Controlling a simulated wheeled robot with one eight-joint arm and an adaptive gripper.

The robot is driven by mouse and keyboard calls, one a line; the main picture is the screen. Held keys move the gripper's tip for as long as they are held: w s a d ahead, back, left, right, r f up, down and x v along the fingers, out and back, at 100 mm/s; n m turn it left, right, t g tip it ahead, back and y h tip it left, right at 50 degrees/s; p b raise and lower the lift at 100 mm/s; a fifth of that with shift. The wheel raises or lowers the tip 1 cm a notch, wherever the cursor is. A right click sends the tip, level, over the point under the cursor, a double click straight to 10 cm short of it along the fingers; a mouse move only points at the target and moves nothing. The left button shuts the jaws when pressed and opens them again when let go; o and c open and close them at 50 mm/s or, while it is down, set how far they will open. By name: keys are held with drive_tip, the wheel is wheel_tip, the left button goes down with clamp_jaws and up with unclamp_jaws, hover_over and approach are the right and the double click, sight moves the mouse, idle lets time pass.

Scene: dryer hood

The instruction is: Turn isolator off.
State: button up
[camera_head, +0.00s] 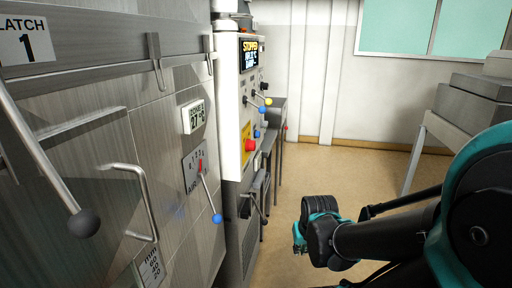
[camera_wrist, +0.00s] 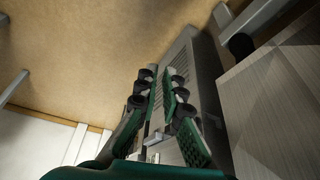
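No part is readably labelled as the isolator. A dark switch box (camera_head: 245,206) with a dark lever (camera_head: 260,211) sits low on the front of the control cabinet in the head view, and it may be the isolator. The lever slants down to the right. My gripper (camera_head: 299,236) is out over the floor, to the right of that lever and apart from it. In the wrist view my gripper (camera_wrist: 162,80) has its two green fingers side by side with a narrow gap and nothing between them. A dark knob (camera_wrist: 240,45) on a metal bar shows to their right.
The left panel carries a black ball lever (camera_head: 84,223), a bent handle (camera_head: 146,200) and a blue ball lever (camera_head: 216,218). The control cabinet has a red button (camera_head: 250,145) and a display (camera_head: 249,54). A grey bench (camera_head: 470,105) stands right. Open floor (camera_head: 335,165) lies between.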

drive_tip(key=o, duration=1.1)
drive_tip(key=w+a+r+m+y, duration=0.1)
drive_tip(key=w+m, duration=0.1)
drive_tip(key=w, duration=0.1)
drive_tip(key=w+a+r+m+y, duration=0.2)
drive_tip(key=w+m, duration=0.1)
drive_tip(key=w+a+r+m+y, duration=0.1)
drive_tip(key=w+a+m+y, duration=0.1)
drive_tip(key=w+m, duration=0.1)
drive_tip(key=shift+w+r+g, duration=0.4)
drive_tip(key=shift+w, duration=0.05)
drive_tip(key=m+t+y, duration=0.3)
drive_tip(key=m+y, duration=0.9)
drive_tip(key=m, duration=0.3)
approach(255, 145)
drive_tip(key=x, duration=0.9)
drive_tip(key=shift+w+a+f, duration=0.1)
drive_tip(key=shift+w+a, duration=0.05)
drive_tip(key=shift+w, duration=0.15)
drive_tip(key=shift+c, duration=0.6)
drive_tip(key=c, duration=1.1)
